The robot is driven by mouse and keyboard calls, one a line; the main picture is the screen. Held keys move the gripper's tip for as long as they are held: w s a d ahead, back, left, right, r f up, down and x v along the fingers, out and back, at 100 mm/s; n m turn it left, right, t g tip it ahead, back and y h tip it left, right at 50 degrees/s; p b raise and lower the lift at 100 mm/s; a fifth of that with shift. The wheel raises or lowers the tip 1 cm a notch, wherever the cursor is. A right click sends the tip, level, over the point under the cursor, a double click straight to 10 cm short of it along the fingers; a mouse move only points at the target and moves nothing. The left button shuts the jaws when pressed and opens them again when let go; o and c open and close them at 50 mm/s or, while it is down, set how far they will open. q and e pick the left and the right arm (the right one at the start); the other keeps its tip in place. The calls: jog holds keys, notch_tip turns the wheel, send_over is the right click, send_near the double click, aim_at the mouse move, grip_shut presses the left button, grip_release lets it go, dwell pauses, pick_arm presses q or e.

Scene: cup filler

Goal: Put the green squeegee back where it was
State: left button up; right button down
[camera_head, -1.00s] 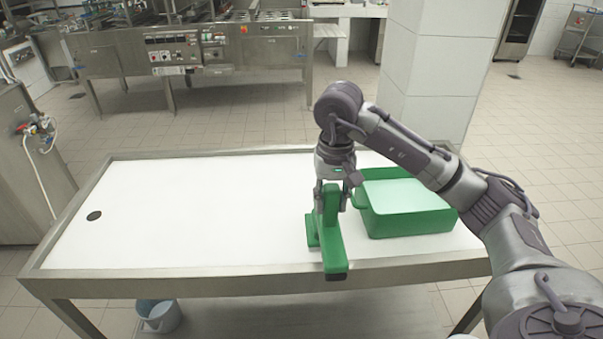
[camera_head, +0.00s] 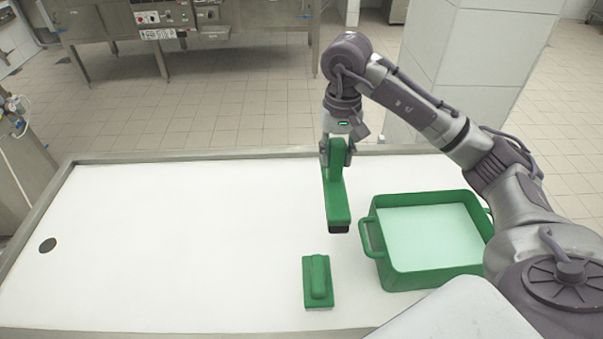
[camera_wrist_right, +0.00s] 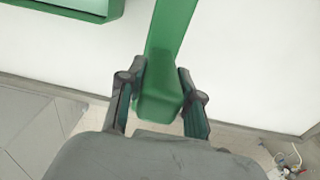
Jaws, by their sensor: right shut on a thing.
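My right gripper (camera_head: 338,158) is shut on the green squeegee (camera_head: 338,200) and holds it over the table, left of the green tub. The squeegee has a long green body with a dark end toward the front. In the right wrist view the green squeegee (camera_wrist_right: 170,40) sits between both fingers of the right gripper (camera_wrist_right: 161,80). Its far end runs out of the frame there. My left gripper is not in view.
A green tub (camera_head: 372,240) with side handles and pale liquid stands on the white table (camera_head: 180,240) at the right. A green block with a raised grip (camera_head: 318,282) lies in front of the squeegee. The table's left and middle are clear, apart from a dark round spot (camera_head: 47,246).

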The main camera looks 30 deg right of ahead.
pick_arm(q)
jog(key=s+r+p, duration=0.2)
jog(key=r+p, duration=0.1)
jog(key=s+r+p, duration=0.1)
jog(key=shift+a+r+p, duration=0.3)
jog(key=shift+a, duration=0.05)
pick_arm(e)
jog(key=w+a+f, duration=0.3)
jog(key=w+f, duration=0.7)
jog(key=shift+a+f, duration=0.15)
jog(key=shift+f, duration=0.05)
jog(key=shift+w+f, duration=0.1)
jog(key=shift+f, duration=0.05)
jog(key=c, duration=0.8)
grip_release()
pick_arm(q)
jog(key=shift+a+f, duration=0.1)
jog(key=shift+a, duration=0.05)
pick_arm(e)
jog(key=shift+o, duration=0.2)
